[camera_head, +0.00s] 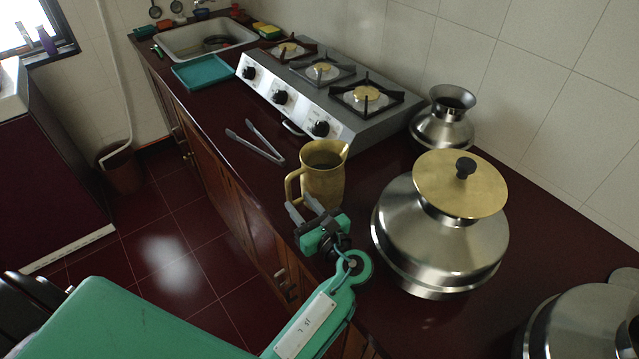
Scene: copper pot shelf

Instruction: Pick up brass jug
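The brass jug (326,184) stands upright on the dark red counter (222,128), near its front edge. Its mouth faces up, its handle is on the left and its spout on the right. My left gripper (303,207) is at the near side of the jug, with its two grey fingers spread apart below and beside the handle. I cannot tell whether a finger touches the jug. Nothing shows held between the fingers. My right gripper does not show.
A large steel pot (440,235) with a brass lid (461,184) stands close on the right. Tongs (255,146) lie beyond the jug on the left. A gas stove (325,90), a steel vessel (441,128), a teal tray (204,72) and a sink (207,40) are farther back.

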